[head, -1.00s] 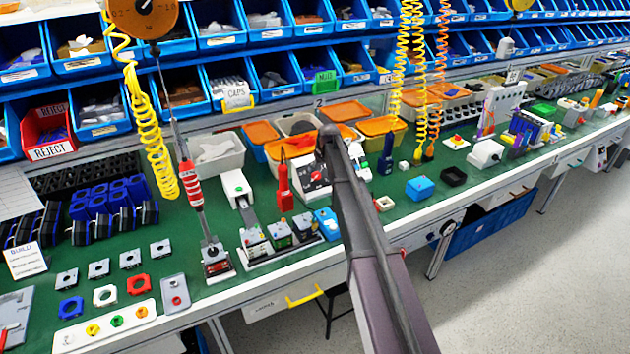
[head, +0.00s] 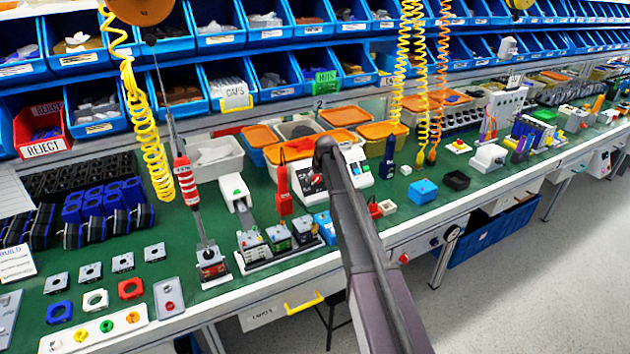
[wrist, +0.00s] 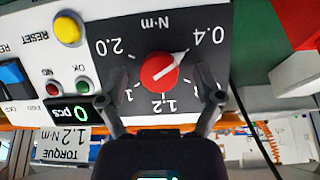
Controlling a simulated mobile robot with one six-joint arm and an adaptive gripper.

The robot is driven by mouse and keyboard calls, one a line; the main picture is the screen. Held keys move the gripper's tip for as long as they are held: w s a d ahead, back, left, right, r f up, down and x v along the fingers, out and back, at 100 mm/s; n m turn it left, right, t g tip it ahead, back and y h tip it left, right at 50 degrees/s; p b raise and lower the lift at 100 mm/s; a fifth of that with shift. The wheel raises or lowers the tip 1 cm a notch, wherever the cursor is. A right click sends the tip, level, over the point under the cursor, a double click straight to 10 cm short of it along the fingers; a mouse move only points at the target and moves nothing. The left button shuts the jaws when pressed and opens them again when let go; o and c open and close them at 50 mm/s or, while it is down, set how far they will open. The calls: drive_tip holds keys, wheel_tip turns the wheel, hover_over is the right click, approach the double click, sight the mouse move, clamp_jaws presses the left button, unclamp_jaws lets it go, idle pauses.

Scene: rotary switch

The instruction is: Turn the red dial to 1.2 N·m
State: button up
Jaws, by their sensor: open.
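The red dial (wrist: 159,72) sits on a black panel (wrist: 145,30) marked N·m, upside down in the wrist view. Its white pointer aims at 0.4. The marks 2.0 and 1.2 are readable; the marks between 1.2 and its neighbours are partly covered by my fingers. My gripper (wrist: 164,78) is open, with one finger on each side of the dial, apparently apart from it. A card reading TORQUE 1.2 N·m (wrist: 66,144) is beside the panel. In the head view the white device (head: 355,168) stands on the bench, partly hidden by my arm.
A yellow reset button (wrist: 67,28), red and green lamps and a counter reading 0 pcs (wrist: 78,113) are beside the panel. A red hanging tool (head: 283,190) is left of the device. Orange-lidded bins (head: 345,116) stand behind it.

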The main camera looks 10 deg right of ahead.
drive_tip(key=c, duration=1.2)
drive_tip(key=shift+o, duration=0.2)
drive_tip(key=shift+a, duration=0.4)
drive_tip(key=shift+d, duration=0.2)
